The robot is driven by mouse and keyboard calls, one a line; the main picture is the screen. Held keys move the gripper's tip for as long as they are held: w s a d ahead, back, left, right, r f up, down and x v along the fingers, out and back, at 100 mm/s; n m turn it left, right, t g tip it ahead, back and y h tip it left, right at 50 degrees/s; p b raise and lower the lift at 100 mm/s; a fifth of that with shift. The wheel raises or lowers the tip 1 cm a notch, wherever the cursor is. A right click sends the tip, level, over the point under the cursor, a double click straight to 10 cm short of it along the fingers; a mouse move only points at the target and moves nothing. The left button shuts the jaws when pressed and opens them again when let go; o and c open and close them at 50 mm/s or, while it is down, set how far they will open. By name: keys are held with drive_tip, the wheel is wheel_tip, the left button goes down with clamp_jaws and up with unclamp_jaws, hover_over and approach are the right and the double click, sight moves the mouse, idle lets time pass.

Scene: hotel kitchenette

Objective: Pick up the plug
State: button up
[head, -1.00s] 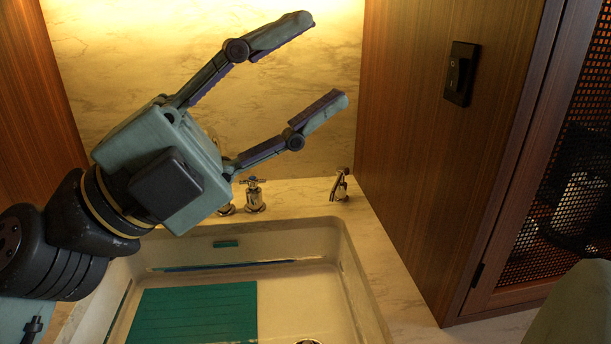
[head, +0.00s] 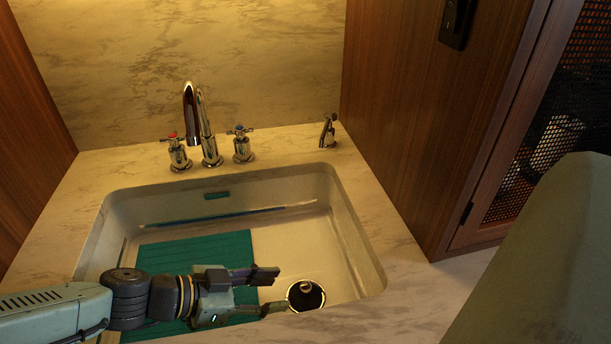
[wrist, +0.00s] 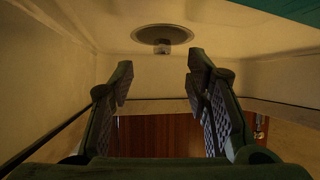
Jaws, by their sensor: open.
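The plug (head: 306,287) is a small metallic piece at the round drain near the sink's right front. It also shows in the wrist view (wrist: 162,47), hanging from the drain disc at the top because that picture appears inverted. My gripper (head: 272,291) is low at the sink's front, just left of the plug and pointing right towards it. Its two fingers are apart and empty in the wrist view (wrist: 160,78). The plug lies beyond the fingertips, in line with the gap, not between them. I cannot tell the exact distance.
The white sink (head: 352,235) surrounds the drain, with its right and front walls close to my gripper. A teal ribbed mat (head: 195,250) lies left of the drain. A chrome faucet (head: 207,125) stands behind. A wooden cabinet (head: 420,130) rises at the right.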

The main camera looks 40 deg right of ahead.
sight(304, 286)
drive_tip(key=x, duration=0.3)
drive_tip(key=shift+r, duration=0.1)
drive_tip(key=x, duration=0.1)
drive_tip(key=p+x, duration=0.1)
drive_tip(key=x, duration=0.2)
drive_tip(key=shift+d+r+p, duration=0.15)
drive_tip(key=shift+d+p, duration=0.2)
drive_tip(key=shift+p, duration=0.05)
drive_tip(key=shift+s+d+f, duration=0.15)
drive_tip(key=shift+d+f, duration=0.2)
drive_tip(key=shift+c, duration=0.6)
clamp_jaws()
